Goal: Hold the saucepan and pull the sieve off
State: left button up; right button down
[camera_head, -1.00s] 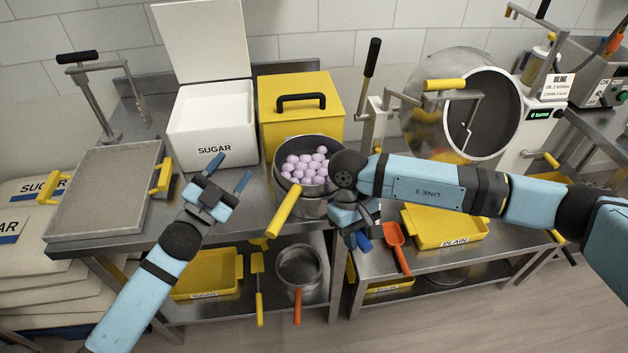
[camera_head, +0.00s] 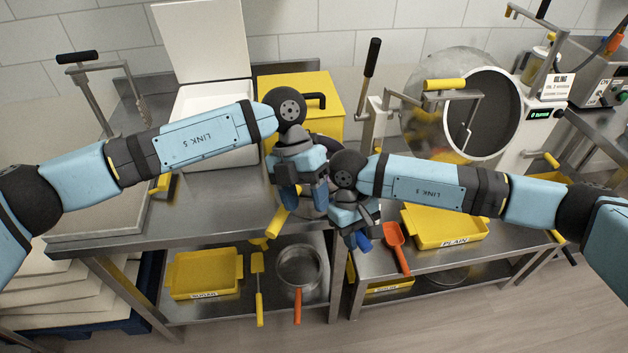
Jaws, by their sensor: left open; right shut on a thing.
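The steel saucepan (camera_head: 308,213) stands on the table, mostly hidden behind my two grippers. The sieve's yellow handle (camera_head: 277,224) sticks out toward the front left; the sieve's bowl and the purple balls seen in it earlier are hidden. My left gripper (camera_head: 303,203) is open, fingers pointing down, over the pan's front and close to the yellow handle. I cannot tell whether it touches the handle. My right gripper (camera_head: 358,242) is shut at the pan's front right, on the saucepan's handle by its position; the grip itself is hidden.
A yellow box (camera_head: 325,90) and a white sugar bin (camera_head: 190,105) stand behind. An orange scoop (camera_head: 396,245) and a yellow tray (camera_head: 447,232) are close on the right. Another saucepan (camera_head: 298,268) lies on the lower shelf. The table's front left is clear.

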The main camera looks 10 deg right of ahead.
aim_at(279, 216)
pick_arm(q)
jog(key=w+a+y, duration=0.1)
jog(key=w+a+t+y, duration=0.2)
jog(key=a, duration=0.1)
jog(key=shift+w+r+n, duration=0.2)
jog(key=shift+r+n, duration=0.05)
jog(key=shift+n, duration=0.15)
jog(key=shift+a+f+y, duration=0.1)
jog(key=shift+y, duration=0.3)
jog(key=shift+x, duration=4.35)
jog(key=shift+w, duration=0.1)
grip_shut()
